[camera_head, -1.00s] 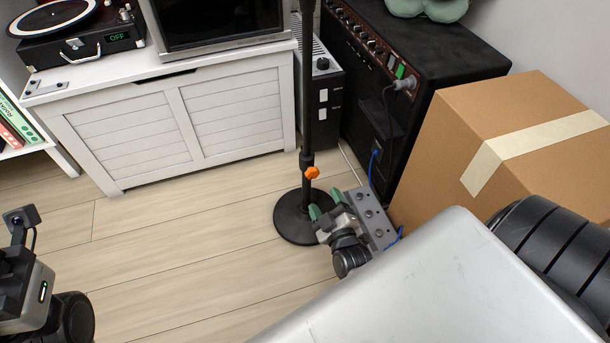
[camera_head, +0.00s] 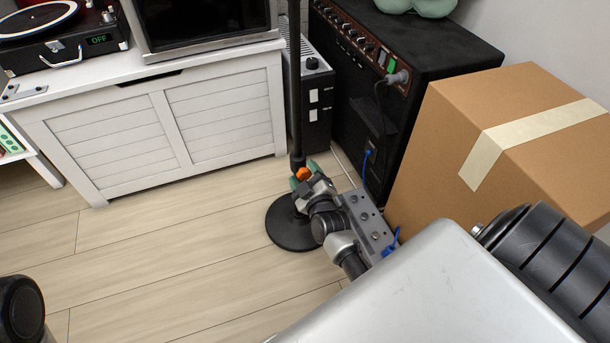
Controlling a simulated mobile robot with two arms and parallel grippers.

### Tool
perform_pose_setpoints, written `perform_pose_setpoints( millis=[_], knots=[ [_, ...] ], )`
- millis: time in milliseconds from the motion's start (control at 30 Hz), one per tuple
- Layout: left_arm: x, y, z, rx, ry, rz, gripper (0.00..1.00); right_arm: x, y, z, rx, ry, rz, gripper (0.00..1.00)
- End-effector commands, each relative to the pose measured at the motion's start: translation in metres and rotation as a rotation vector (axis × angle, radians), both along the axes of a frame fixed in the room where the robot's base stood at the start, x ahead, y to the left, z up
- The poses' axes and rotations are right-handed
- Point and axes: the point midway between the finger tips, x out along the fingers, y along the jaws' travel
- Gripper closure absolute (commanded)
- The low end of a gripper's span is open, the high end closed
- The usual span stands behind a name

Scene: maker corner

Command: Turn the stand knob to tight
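The stand is a black pole (camera_head: 296,85) on a round black base (camera_head: 290,228), upright on the floor. Its orange knob (camera_head: 303,174) sits low on the pole, at the collar. My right gripper (camera_head: 303,175) is at the knob, its two green fingertips apart with the knob between them. The gripper looks open; contact with the knob is too small to make out. The gripper body hides part of the lower pole. Only a dark rounded part of my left arm shows at the lower left edge; the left gripper is out of view.
A black amplifier (camera_head: 455,50) with a plugged-in cable and a cardboard box (camera_head: 430,150) stand to the right. A white cabinet (camera_head: 225,115) is behind left. A grey metal box with a blue cable (camera_head: 370,225) shows beside my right arm. The floor (camera_head: 150,260) at left is clear.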

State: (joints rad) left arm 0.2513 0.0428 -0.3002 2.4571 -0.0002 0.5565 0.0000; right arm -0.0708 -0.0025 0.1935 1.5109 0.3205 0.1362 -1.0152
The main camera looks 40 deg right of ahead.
Motion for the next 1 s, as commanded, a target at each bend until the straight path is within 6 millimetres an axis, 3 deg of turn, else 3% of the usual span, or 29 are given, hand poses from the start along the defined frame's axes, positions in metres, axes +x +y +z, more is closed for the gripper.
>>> perform_pose_setpoints(
  millis=[33, 267, 667, 1000],
  knots=[
    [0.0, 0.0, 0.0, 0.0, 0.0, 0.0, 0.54, 0.0, 0.0, 0.0, 0.0, 0.0, 0.0, 0.48],
    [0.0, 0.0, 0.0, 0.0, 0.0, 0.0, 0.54, 0.0, 0.0, 0.0, 0.0, 0.0, 0.0, 0.83],
    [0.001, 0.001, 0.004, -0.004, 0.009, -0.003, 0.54, 0.0, 0.0, 0.002, 0.076, -0.017, 0.0, 0.84],
    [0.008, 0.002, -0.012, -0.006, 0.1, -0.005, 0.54, 0.0, 0.0, 0.003, 0.336, -0.079, 0.001, 0.84]
  ],
)
